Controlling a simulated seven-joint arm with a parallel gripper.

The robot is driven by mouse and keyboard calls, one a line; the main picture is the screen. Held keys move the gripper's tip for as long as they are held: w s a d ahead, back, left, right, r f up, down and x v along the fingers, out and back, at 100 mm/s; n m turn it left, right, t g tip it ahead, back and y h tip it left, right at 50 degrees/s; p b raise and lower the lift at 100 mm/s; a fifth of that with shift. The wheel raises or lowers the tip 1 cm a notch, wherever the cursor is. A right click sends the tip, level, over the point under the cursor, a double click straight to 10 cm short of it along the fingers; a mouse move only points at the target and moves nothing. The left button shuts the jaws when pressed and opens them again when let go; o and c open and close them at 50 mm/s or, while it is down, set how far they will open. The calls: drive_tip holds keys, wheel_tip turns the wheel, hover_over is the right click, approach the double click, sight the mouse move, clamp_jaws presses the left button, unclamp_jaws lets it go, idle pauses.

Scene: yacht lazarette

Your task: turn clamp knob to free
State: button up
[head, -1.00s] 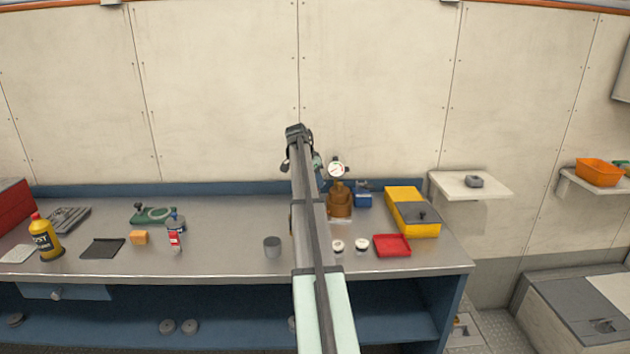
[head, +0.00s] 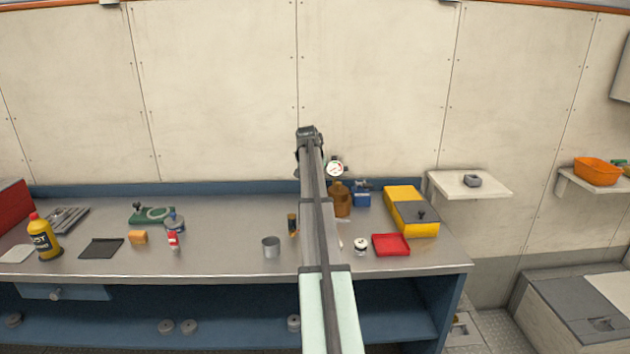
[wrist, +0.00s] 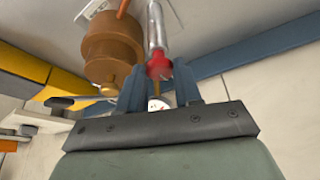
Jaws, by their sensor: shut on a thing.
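In the wrist view my gripper (wrist: 158,72) has its two blue fingers closed around a small red part (wrist: 158,67), which appears to be the clamp knob. The red part sits at the end of a silver rod (wrist: 155,25). A small white piece with red marks (wrist: 158,104) shows between the fingers, nearer the palm. In the head view my arm hides the gripper and the knob. The knob's turn angle cannot be made out.
A brown container (head: 342,200) stands close beside the arm; a brown body (wrist: 112,45) is left of the rod. A blue device (head: 361,194), yellow case (head: 402,197) and red tray (head: 391,244) are further right. A grey cup (head: 271,247) stands left of the arm.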

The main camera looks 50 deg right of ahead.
idle(0.3)
drive_tip(key=o, duration=1)
drive_tip(key=shift+o, duration=0.2)
drive_tip(key=v, duration=1.3)
drive_tip(key=shift+a+r, duration=0.2)
drive_tip(key=shift+r, duration=0.1)
